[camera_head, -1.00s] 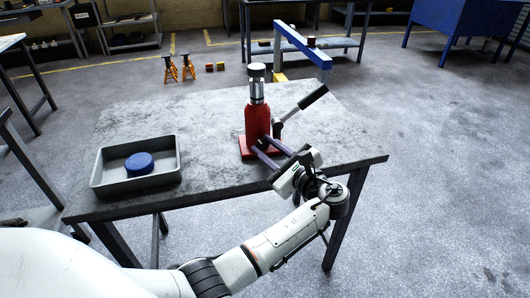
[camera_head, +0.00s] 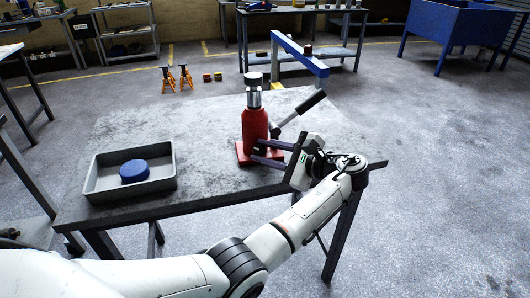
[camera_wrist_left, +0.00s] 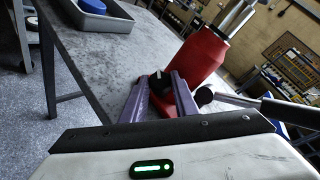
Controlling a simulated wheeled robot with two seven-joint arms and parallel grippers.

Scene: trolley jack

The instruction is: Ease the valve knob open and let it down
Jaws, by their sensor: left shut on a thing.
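The red bottle jack (camera_head: 254,125) stands upright on its red base on the grey table, with a chrome ram and a dark cap (camera_head: 253,78) on top. The black valve knob (camera_wrist_left: 159,82), with a pale mark, shows low on the jack in the left wrist view. My left gripper (camera_head: 256,150) reaches the jack's lower front from the right. In the wrist view its two purple fingers (camera_wrist_left: 160,92) are shut on the knob, one on each side. The knob is hard to make out in the head view. My right gripper is not in view.
The jack's dark-gripped pump handle (camera_head: 300,114) slants up to the right, close above my left gripper. A grey tray (camera_head: 101,189) with a blue round piece (camera_head: 134,171) sits at the table's left. A blue-beamed frame (camera_head: 300,55) stands behind the table.

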